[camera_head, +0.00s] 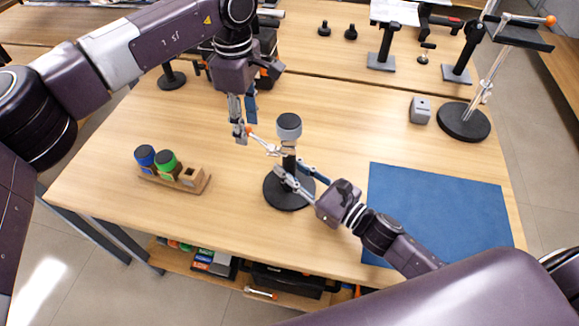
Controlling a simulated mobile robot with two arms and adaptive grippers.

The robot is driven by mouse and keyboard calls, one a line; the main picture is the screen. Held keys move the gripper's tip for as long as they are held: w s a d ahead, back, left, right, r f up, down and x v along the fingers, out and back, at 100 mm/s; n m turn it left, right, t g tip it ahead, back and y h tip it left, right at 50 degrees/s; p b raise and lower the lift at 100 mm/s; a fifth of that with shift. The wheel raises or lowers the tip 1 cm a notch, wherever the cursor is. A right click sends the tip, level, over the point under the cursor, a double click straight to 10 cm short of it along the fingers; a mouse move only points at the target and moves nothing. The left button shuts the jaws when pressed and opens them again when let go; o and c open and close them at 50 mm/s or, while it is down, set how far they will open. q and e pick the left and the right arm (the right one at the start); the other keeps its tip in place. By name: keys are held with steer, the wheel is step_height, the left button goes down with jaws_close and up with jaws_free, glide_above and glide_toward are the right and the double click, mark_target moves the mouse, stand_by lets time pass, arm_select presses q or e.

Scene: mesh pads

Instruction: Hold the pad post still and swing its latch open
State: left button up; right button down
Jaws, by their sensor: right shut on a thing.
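The pad post stands upright on the wooden table, with a round black base (284,196), a black stem and a grey cylindrical pad (289,125) on top. Its latch (268,146) is a thin metal arm reaching up and left from the stem, with an orange tip (248,129). My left gripper (246,130) points down at the orange tip, its fingers apart on either side of it; contact cannot be told. My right gripper (289,171) comes from the lower right and is shut on the stem of the pad post, below the pad. Its fingers partly hide the stem.
A wooden holder (203,184) with blue-lidded (145,155) and green-lidded (165,161) jars stands at left. A blue mat (435,205) lies bare at right. A grey block (420,110) and a rod stand (463,122) stand behind it. More stands are on the back table.

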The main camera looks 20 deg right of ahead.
steer(key=shift+s+f, duration=0.15)
steer(key=shift+f, duration=0.35)
arm_select(q)
step_height(320, 180, up, 12)
arm_select(e)
steer(key=c, duration=1.6)
jaws_free()
steer(key=shift+w+r, duration=0.2)
steer(key=shift+r, duration=0.1)
steer(key=shift+s, duration=0.1)
